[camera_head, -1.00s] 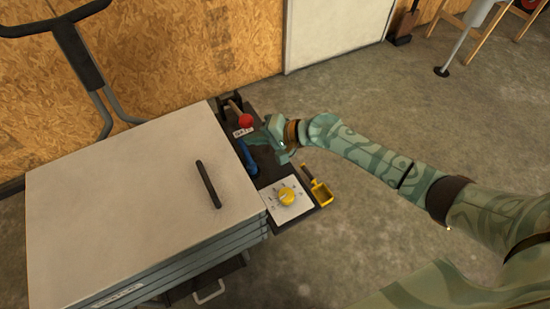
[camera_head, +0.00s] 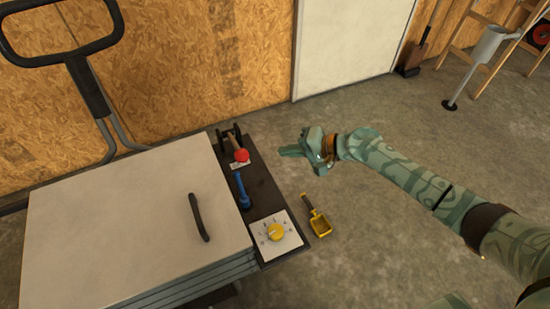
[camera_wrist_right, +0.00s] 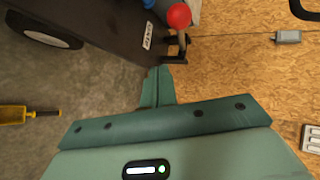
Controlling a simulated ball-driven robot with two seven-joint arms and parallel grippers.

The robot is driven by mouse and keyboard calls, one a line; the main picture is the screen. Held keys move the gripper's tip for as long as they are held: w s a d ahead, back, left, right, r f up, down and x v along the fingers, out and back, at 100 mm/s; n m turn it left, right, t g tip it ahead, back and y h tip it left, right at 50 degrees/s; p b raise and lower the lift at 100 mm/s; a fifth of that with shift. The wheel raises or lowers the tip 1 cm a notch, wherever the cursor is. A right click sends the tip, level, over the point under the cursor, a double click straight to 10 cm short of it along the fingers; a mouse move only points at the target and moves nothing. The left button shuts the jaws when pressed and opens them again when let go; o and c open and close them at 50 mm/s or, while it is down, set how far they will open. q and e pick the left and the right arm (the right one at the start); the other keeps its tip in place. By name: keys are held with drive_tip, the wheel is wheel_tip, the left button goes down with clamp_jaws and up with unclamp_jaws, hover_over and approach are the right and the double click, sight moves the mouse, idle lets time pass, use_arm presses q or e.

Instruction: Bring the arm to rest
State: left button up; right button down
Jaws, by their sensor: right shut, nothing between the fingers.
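My right arm (camera_head: 400,178) comes in from the right, patterned in green. My right gripper (camera_head: 284,151) is shut and empty, up in the air to the right of the dark side panel. In the right wrist view its closed fingers (camera_wrist_right: 157,86) point toward the panel's end with the red-knobbed lever. My left gripper is in neither view.
A light-topped cabinet (camera_head: 110,220) with a black handle stands at left. Its dark side panel (camera_head: 262,180) carries a red-knobbed lever (camera_head: 241,156), a blue handle (camera_head: 242,192) and a yellow dial (camera_head: 276,232).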

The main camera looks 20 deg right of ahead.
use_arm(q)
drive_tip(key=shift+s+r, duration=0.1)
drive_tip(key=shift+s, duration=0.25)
use_arm(e)
drive_tip(key=shift+d+r, duration=0.4)
drive_tip(key=shift+d, duration=0.35)
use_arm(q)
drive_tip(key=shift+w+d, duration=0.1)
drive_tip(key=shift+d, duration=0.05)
